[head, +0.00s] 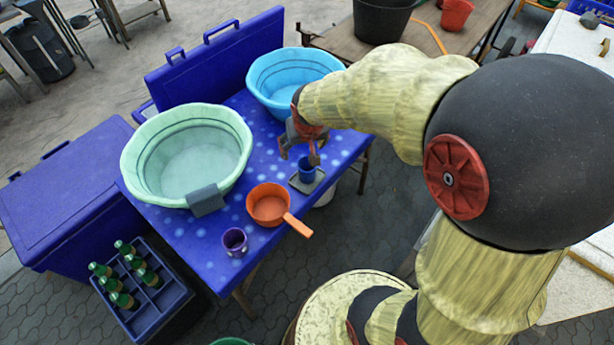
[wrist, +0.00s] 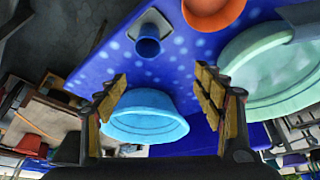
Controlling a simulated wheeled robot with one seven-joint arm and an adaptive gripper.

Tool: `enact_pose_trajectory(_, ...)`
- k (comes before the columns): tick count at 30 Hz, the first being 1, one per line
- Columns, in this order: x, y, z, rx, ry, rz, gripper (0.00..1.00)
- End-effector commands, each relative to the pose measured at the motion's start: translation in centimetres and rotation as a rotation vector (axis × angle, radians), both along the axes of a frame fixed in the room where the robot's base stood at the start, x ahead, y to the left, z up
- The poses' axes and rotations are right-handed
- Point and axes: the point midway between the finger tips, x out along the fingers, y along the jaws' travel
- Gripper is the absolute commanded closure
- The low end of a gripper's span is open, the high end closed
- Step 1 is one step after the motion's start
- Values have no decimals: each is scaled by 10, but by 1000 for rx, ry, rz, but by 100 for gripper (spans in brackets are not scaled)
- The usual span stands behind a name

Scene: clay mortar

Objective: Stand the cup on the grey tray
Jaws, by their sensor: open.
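A small blue cup (head: 307,170) stands upright on the small grey tray (head: 319,180) near the table's right edge. A purple cup (head: 235,241) stands apart at the table's front corner. My gripper (head: 299,150) is open and empty, above the table just behind the blue cup. In the wrist view its fingers (wrist: 160,80) are spread wide, apart from the cup.
The blue table (head: 180,236) also carries a green basin (head: 136,165) with a grey cloth (head: 206,200), a blue basin (head: 262,88) close to my gripper, and an orange dipper (head: 268,206) left of the tray. A bottle crate (head: 150,308) stands on the floor.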

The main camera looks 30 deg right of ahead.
Motion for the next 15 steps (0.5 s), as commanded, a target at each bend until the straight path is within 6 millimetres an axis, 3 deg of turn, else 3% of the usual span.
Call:
enact_pose_trajectory(1, -16, 15, 32, -6, -22, 30, 31)
enact_pose_trajectory(6, -84, 57, 98, -7, -44, 128, 31)
enact_pose_trajectory(10, -137, 82, 127, -3, -59, 201, 31)
enact_pose_trajectory(15, -183, 100, 141, 4, -70, 268, 31)
